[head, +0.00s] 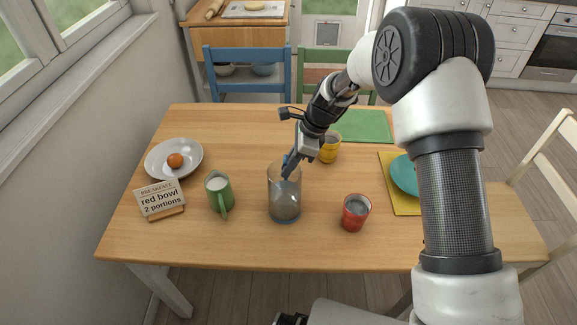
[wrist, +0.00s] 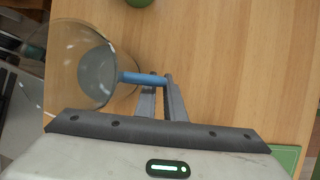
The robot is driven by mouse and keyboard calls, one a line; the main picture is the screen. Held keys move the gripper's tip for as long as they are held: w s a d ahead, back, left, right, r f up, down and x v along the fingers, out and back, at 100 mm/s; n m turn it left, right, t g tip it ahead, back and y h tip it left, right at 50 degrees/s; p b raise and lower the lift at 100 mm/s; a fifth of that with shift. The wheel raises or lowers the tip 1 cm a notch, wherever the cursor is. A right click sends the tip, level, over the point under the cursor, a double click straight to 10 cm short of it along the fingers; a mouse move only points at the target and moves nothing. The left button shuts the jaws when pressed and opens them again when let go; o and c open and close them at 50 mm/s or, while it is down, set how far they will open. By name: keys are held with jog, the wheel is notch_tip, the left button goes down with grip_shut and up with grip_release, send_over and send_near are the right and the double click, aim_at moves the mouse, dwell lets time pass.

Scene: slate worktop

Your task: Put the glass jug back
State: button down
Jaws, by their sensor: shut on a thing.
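The clear glass jug (head: 285,200) is upright near the table's front middle, greyish in its lower part. Whether its base touches the wood, I cannot tell. In the wrist view the jug (wrist: 88,70) is at the left, its round mouth showing. My gripper (head: 290,168) is at the jug's upper edge in the head view. In the wrist view my gripper (wrist: 155,80) is shut on a short blue bar beside the jug, which looks like its handle.
On the wooden table (head: 240,245), a green milk jug (head: 219,193) stands left of the glass jug and a red cup (head: 355,212) right. A yellow cup (head: 329,148) is behind. A white plate (head: 174,159) and a sign (head: 160,199) are at the left.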

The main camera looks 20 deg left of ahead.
jog(key=shift+f, duration=0.1)
jog(key=c, duration=1.8)
grip_release()
jog(key=shift+c, duration=0.2)
jog(key=p+v, duration=0.1)
jog(key=v, duration=1.1)
